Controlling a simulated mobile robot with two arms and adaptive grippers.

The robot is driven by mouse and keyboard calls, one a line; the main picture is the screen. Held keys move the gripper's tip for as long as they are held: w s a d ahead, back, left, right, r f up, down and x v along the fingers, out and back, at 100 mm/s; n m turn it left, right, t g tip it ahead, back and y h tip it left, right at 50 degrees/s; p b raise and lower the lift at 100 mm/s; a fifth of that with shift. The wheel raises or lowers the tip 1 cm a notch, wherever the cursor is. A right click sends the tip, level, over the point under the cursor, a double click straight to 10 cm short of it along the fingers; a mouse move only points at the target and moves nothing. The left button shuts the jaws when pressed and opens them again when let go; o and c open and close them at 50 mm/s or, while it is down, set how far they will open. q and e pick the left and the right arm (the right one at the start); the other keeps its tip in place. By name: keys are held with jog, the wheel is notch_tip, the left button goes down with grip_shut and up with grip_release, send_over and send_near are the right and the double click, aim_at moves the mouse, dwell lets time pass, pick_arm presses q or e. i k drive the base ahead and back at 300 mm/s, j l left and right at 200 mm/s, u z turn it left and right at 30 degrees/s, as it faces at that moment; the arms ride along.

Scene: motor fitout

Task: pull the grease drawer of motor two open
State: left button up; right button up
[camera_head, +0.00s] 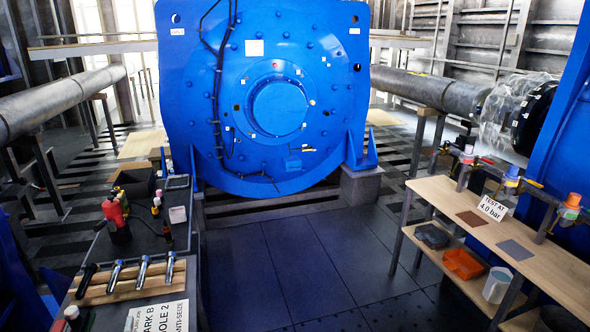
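A large blue motor (215,130) stands straight ahead, with a round blue cover (280,107) at its middle. A small blue box (293,163) sits low on its face, with a small yellow and dark fitting (306,149) just above its right side. I cannot tell whether this box is the grease drawer, or whether it is open or shut. No number marking motor two is readable. Neither of my grippers is in view.
A dark bench (140,245) at left holds a red bottle (117,218) and a wooden rack (130,282) with several metal tools. A wooden table (440,192) at right carries a "TEST AT 4.0 bar" sign (492,207). The dark floor (300,260) between them is clear.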

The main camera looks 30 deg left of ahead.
aim_at(291, 166)
jog(key=i+l+u, duration=0.2)
jog(key=i+l, duration=0.2)
jog(key=i+l+u, duration=0.1)
jog(key=i+u, duration=0.15)
jog(key=i+l+u, duration=0.3)
jog(key=i, duration=0.2)
jog(key=i+l+u, duration=0.25)
jog(key=i+u, duration=0.45)
jog(key=i, duration=1.75)
